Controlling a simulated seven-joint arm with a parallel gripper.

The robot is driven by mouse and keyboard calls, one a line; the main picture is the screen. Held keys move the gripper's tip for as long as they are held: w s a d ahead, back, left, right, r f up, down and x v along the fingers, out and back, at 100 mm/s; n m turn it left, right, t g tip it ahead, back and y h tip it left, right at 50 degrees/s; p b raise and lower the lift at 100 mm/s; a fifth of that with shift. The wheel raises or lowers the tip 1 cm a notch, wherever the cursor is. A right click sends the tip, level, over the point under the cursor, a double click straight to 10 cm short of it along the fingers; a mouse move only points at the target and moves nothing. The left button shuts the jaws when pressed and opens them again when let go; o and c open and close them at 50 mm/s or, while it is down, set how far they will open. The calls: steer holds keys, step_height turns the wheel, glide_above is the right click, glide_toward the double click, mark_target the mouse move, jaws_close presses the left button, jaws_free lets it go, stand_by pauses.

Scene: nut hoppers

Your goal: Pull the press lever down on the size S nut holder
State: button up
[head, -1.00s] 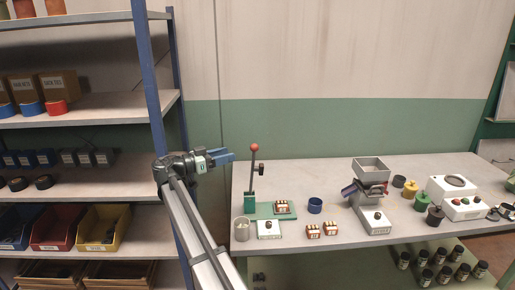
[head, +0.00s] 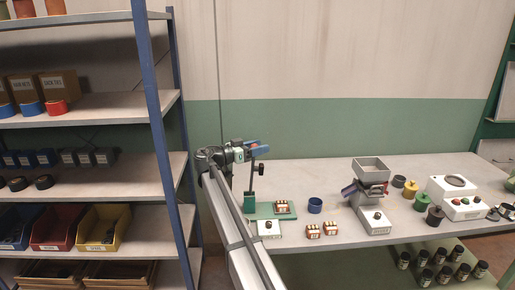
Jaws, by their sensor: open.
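The press stands at the left end of the table, with a green base plate (head: 262,212), a green post (head: 249,198) and an upright lever (head: 252,177). The lever's red ball knob (head: 254,147) shows only in part at my gripper. A small red-and-cream nut holder (head: 282,207) sits on the base plate; its size label is too small to read. Two similar holders (head: 312,231) (head: 330,230) stand on the table in front.
A white box with a black knob (head: 268,229) stands before the press. A blue cup (head: 315,206) and a grey hopper machine (head: 370,172) stand to the right. A shelf rack's blue post (head: 160,130) rises close to the left of my arm.

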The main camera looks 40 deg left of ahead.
jaws_close()
stand_by(0.6)
